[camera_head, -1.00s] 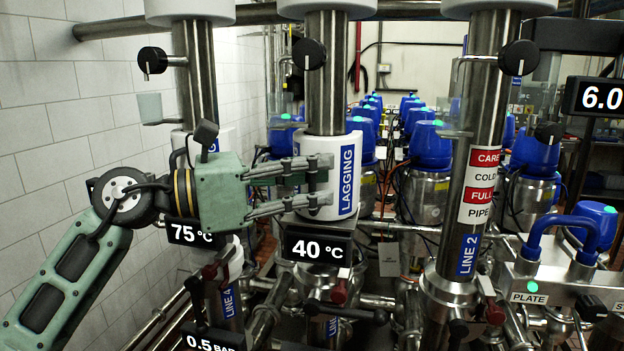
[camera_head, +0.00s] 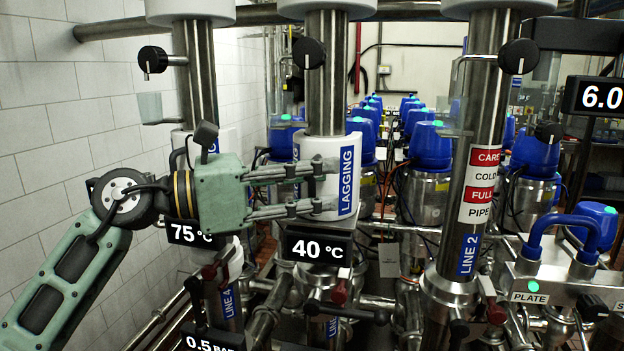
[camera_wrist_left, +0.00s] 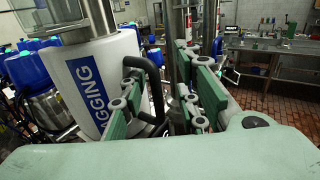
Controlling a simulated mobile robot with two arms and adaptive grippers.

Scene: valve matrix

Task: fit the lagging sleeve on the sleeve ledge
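The lagging sleeve (camera_head: 318,190) is a white cylinder with a blue LAGGING label, upright around the middle steel pipe (camera_head: 327,85). Its lower end is at the grey ledge (camera_head: 300,224) above the 40 °C display; I cannot tell whether any gap is left there. My left gripper (camera_head: 328,186) is open, its fingers in front of the sleeve in the head view. Contact is unclear. My right gripper is not in view.
The LINE 2 pipe (camera_head: 478,150) stands to the right. The 75 °C display (camera_head: 190,235) and LINE 4 pipe (camera_head: 196,80) are close by my left gripper. Black knobs (camera_head: 308,53) stick out above. Several blue-capped valves (camera_head: 428,145) stand behind.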

